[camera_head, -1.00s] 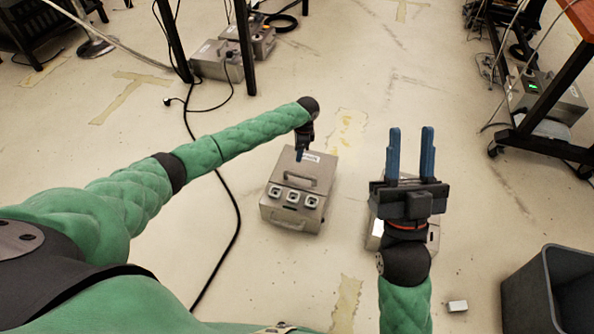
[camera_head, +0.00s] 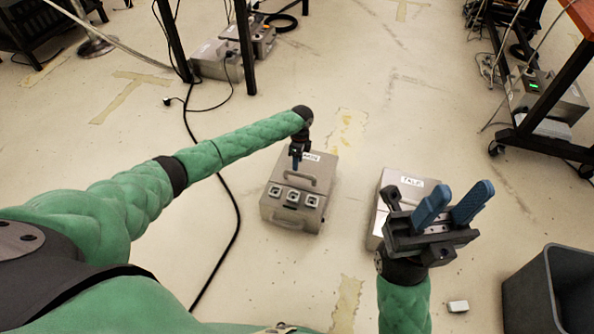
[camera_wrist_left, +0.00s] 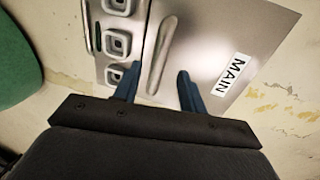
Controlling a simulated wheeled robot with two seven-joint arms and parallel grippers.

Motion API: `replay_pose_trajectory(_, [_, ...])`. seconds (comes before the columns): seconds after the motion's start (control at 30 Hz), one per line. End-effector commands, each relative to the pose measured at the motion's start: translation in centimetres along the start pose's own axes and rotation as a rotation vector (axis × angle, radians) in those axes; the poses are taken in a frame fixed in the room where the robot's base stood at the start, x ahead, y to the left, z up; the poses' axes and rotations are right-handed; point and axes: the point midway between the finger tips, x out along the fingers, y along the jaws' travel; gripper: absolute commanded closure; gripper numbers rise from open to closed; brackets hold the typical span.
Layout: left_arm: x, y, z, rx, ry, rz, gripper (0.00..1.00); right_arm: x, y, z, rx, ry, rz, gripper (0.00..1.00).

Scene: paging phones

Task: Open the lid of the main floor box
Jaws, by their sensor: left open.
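The main floor box (camera_head: 290,215) is a grey metal box on the floor in the middle of the head view, its lid shut. My left gripper (camera_head: 296,164) is open, pointing down above the lid. In the left wrist view the handle (camera_wrist_left: 162,55) lies between the lines of the two blue fingers; contact cannot be told. My right gripper (camera_head: 458,194) is open and empty, fingers up, in front of a second box.
A second grey box (camera_head: 388,205) with a white label stands right of the main box, partly behind my right gripper. A dark bin (camera_head: 545,300) is at lower right. A black cable (camera_head: 232,235) runs along the floor on the left. A small white block (camera_head: 457,306) lies near the bin.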

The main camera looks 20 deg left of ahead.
Motion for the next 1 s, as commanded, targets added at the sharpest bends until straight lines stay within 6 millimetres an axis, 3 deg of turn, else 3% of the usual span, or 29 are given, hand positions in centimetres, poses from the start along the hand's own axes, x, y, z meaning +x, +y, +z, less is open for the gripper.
replay_pose_trajectory(0.1, [2.1,0.0,-0.1,0.000,0.000,0.001,0.59,-0.5,-0.1,0.1,0.011,0.004,0.004,0.64])
replay_pose_trajectory(0.3, [4.5,0.0,0.0,-0.001,0.000,0.001,0.59,-0.7,-0.2,0.2,0.027,0.009,0.010,0.64])
replay_pose_trajectory(0.63, [4.9,0.0,0.0,-0.001,0.000,0.000,0.59,-0.5,-0.2,0.3,0.032,0.011,0.011,0.64])
replay_pose_trajectory(0.83, [4.9,0.0,0.0,-0.001,0.000,0.000,0.98,-0.6,-0.3,0.2,0.032,0.011,0.012,0.64])
replay_pose_trajectory(1.0, [4.9,0.0,0.0,-0.001,0.000,0.000,1.00,-0.6,-0.3,0.2,0.032,0.009,0.012,0.64])
